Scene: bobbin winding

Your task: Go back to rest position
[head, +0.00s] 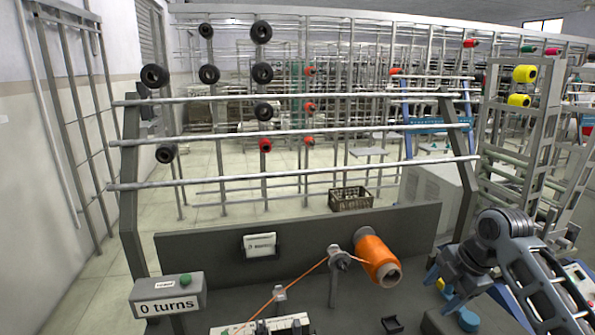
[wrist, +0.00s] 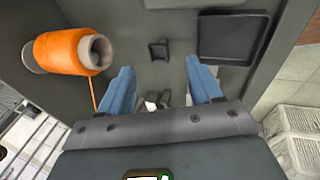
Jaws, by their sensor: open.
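My arm stands at the right of the head view, folded over the machine table. My gripper (wrist: 162,88) shows in the wrist view with its two blue fingers spread apart and nothing between them. In the head view, a blue part of the gripper (head: 462,306) shows low at the right. An orange bobbin (head: 373,253) is mounted on the winder, and its thread runs down left through a guide (head: 280,293). The orange bobbin also shows in the wrist view (wrist: 62,51), up left of the fingers and apart from them.
A counter box (head: 167,294) reads "0 turns" and has a green button (head: 185,280). Metal rails (head: 300,133) cross behind the table. A small dark holder (wrist: 159,51) and a black tray (wrist: 234,36) lie on the table. A crate (head: 350,199) stands behind.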

